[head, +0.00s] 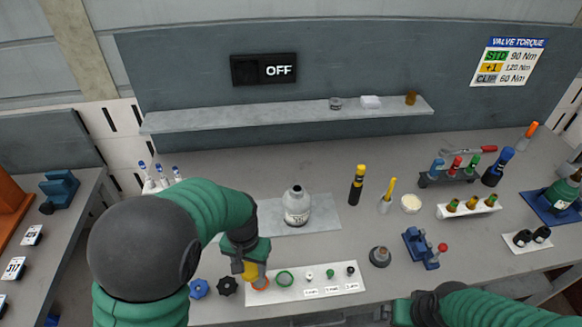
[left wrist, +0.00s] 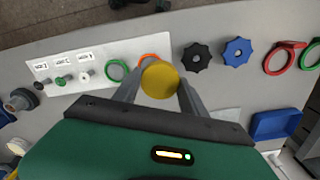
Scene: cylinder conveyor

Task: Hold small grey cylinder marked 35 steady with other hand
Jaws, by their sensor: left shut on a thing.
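The small grey cylinder marked 35 (head: 297,207) stands upright on a pale mat on the bench, with a narrow neck and a label on its front. No gripper touches it. My left gripper (head: 250,268) is in front and to the left of it, shut on a yellow round piece (left wrist: 160,80). The left wrist view shows the yellow piece between both fingers, beside an orange ring (left wrist: 147,59). My right arm comes in at the bottom right; its gripper end (head: 402,312) is at the picture's lower edge and its fingertips cannot be made out.
A white label strip (head: 318,284) with a green ring (head: 284,279) and small pieces lies at the front. Black (head: 227,286) and blue (head: 198,288) knobs lie left of it. The bench behind the cylinder is clear.

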